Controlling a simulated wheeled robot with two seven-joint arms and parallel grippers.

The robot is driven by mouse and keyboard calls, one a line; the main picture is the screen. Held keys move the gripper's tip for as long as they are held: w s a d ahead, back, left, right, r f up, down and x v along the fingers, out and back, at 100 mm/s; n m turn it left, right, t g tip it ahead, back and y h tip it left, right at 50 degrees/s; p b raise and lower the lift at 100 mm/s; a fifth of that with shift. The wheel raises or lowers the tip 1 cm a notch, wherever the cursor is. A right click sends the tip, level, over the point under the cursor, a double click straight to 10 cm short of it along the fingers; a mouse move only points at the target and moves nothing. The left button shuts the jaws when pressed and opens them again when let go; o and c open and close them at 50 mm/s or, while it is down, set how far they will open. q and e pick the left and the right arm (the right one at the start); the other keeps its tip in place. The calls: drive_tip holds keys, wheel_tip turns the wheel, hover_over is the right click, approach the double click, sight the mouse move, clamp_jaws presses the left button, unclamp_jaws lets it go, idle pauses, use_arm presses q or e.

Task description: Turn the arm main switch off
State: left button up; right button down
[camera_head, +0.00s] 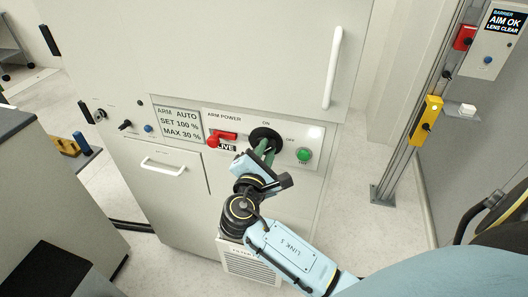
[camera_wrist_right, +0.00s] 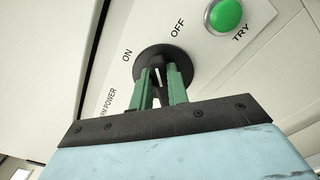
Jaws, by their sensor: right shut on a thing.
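The arm main switch (camera_head: 262,133) is a round black rotary switch on the white ARM POWER panel, with ON and OFF printed by it. In the wrist view its black base (camera_wrist_right: 150,55) shows behind my fingers. My right gripper (camera_head: 265,150) reaches it from the front, and its green fingers (camera_wrist_right: 160,85) are closed on the switch's handle. A white mark shows between the fingers; the rest of the handle is largely hidden, so I cannot tell its exact angle. My left gripper is not in view.
A display (camera_head: 178,124) reads SET 100 %, MAX 30 %. A long door handle (camera_head: 333,68) stands out above right. A grey cabinet is at left.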

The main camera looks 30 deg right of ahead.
drive_tip(key=shift+s+d+f+m+b, duration=0.1)
drive_tip(key=shift+f+m+b, duration=0.15)
drive_tip(key=shift+m+b, duration=1)
drive_tip(key=shift+s+d+f+m+b, duration=0.1)
drive_tip(key=shift+f+m+b, duration=0.2)
drive_tip(key=shift+m+b, duration=0.95)
drive_tip(key=shift+s+f+m+b, duration=0.1)
drive_tip(key=shift+f+m+b, duration=0.3)
drive_tip(key=shift+m, duration=1.5)
drive_tip(key=shift+w+r, duration=0.1)
drive_tip(key=shift+r, duration=0.1)
drive_tip(key=c, duration=1.4)
unclamp_jaws()
drive_tip(key=shift+o, duration=0.2)
drive_tip(key=shift+a, duration=0.1)
drive_tip(key=b+v, duration=0.1)
drive_tip(key=v, duration=1.2)
drive_tip(key=shift+s, duration=0.2)
